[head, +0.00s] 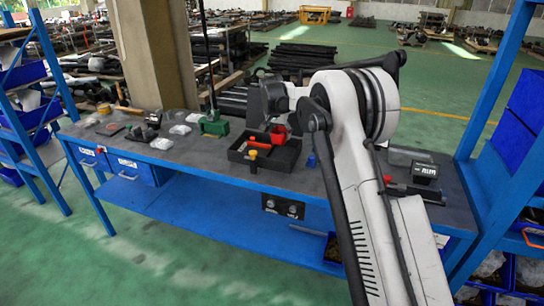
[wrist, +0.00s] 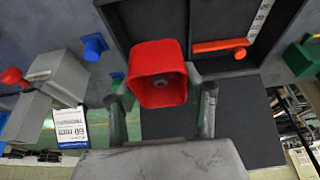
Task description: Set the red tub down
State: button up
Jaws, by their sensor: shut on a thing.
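The red tub (wrist: 158,75) is between the two fingers of my gripper (wrist: 162,106) in the wrist view, with its open mouth facing the camera. The fingers are shut on it, one at each side. In the head view the red tub (head: 279,132) shows below my wrist, over the right part of the black tray (head: 270,168) on the bench. My fingers are hard to make out there. I cannot tell whether the tub's underside touches the tray.
The tray holds an orange-red bar (wrist: 220,45). A yellow-topped piece (head: 252,154) stands at its front edge. A blue piece (wrist: 93,46) stands beside the tray. A grey labelled box (head: 424,172) is farther right. A green device (head: 214,124) is left of the tray.

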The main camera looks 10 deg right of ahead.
notch_tip(320, 180, down, 10)
jog(key=shift+d+r+p, duration=0.1)
jog(key=shift+r+p, duration=0.05)
jog(key=shift+p, duration=0.35)
jog(key=shift+f, duration=0.2)
jog(key=o, duration=0.9)
jog(key=shift+r, duration=0.15)
